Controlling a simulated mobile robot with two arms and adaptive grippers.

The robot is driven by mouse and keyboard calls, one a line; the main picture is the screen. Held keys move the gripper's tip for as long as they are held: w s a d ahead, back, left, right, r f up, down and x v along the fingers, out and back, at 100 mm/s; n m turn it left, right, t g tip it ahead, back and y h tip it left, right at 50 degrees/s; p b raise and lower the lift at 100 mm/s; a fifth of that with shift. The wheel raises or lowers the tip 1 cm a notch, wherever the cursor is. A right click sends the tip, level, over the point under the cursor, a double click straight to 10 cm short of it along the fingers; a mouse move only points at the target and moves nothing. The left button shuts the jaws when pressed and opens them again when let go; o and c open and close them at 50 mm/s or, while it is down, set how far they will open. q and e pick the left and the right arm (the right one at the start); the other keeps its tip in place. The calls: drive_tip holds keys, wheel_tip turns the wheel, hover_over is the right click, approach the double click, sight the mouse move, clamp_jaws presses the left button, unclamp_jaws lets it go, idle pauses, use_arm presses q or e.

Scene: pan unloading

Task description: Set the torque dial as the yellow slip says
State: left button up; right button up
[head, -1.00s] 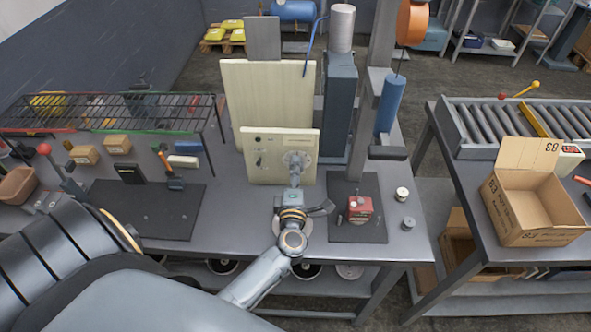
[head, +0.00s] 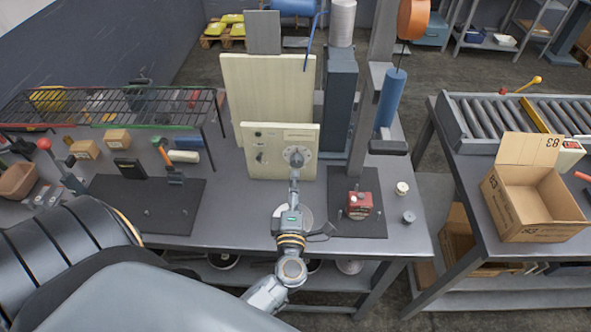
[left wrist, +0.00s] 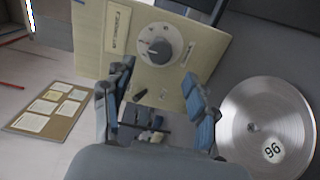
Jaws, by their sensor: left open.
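The cream control panel (head: 275,170) stands upright on the bench and bears a round grey dial (head: 296,156) at its right. In the left wrist view the dial (left wrist: 158,45) has a dark knob; its scale is too small to read. My left gripper (head: 294,180) is just below and in front of the dial, pointing at the panel. In the left wrist view the fingers (left wrist: 160,90) are spread, with nothing between them, apart from the dial. I cannot make out a yellow slip for certain. My right gripper is out of view.
A silver disc marked 96 (left wrist: 265,125) lies to the gripper's right in the left wrist view. A red block (head: 360,205) sits on a dark mat (head: 345,228) to the right. A wire rack (head: 110,108) is at left. A pinboard with notes (left wrist: 45,108) shows at left.

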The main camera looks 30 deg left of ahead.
use_arm(q)
drive_tip(key=shift+v, duration=2.25)
